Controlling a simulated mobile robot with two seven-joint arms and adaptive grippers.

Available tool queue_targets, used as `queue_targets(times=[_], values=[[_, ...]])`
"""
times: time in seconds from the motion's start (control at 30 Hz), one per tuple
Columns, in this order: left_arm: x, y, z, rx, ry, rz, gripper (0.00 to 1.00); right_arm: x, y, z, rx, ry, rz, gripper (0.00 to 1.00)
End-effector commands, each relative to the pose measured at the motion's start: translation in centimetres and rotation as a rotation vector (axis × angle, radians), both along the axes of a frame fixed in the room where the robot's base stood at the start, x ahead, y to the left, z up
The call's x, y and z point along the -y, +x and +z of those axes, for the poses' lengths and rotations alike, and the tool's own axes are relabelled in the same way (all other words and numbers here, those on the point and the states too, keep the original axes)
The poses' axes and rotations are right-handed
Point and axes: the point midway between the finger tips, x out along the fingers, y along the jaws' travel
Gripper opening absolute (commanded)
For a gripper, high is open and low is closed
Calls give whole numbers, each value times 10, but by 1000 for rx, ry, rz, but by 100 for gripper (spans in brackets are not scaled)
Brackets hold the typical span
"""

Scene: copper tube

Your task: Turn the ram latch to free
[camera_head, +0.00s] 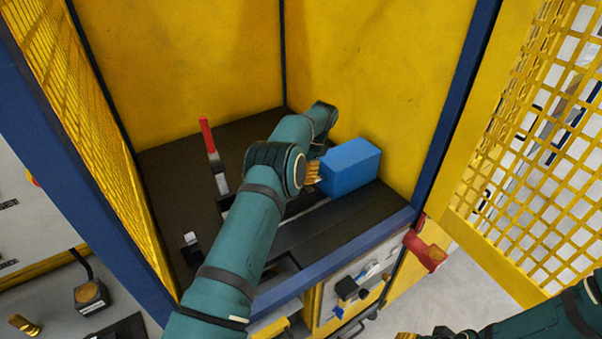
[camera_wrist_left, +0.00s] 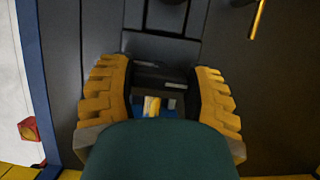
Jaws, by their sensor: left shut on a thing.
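My left arm reaches into the yellow-walled enclosure, and its gripper (camera_head: 314,172) is at the left side of a blue block (camera_head: 352,166), mostly hidden behind the wrist. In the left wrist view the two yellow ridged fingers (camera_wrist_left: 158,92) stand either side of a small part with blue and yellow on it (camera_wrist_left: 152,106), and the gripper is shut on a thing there. I take this part for the ram latch, but its shape and turn angle are largely hidden by my own gripper. My right gripper (camera_head: 428,336) is barely in view at the bottom edge.
A red-handled clamp (camera_head: 207,136) stands on the dark bed left of my left arm. A yellow mesh door (camera_head: 530,150) stands open at right. A red bracket (camera_head: 425,250) sits by the door frame. A blue sill (camera_head: 335,262) edges the front.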

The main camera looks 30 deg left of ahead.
Motion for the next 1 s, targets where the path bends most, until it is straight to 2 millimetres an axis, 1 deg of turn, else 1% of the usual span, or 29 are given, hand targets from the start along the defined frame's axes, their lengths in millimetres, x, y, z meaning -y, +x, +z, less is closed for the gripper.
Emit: queue_targets(times=[0.5,0.53,0.57,0.87,1.0], values=[[0,1,1,3,2,18,18,0,0,0,0,0,0,47],[0,1,1,3,2,18,66,0,0,0,0,0,0,47],[-1,1,1,3,2,18,70,0,0,0,0,0,0,47],[0,0,1,2,1,17,70,0,0,0,0,0,0,47],[0,0,11,2,1,17,70,0,0,0,0,0,0,47]])
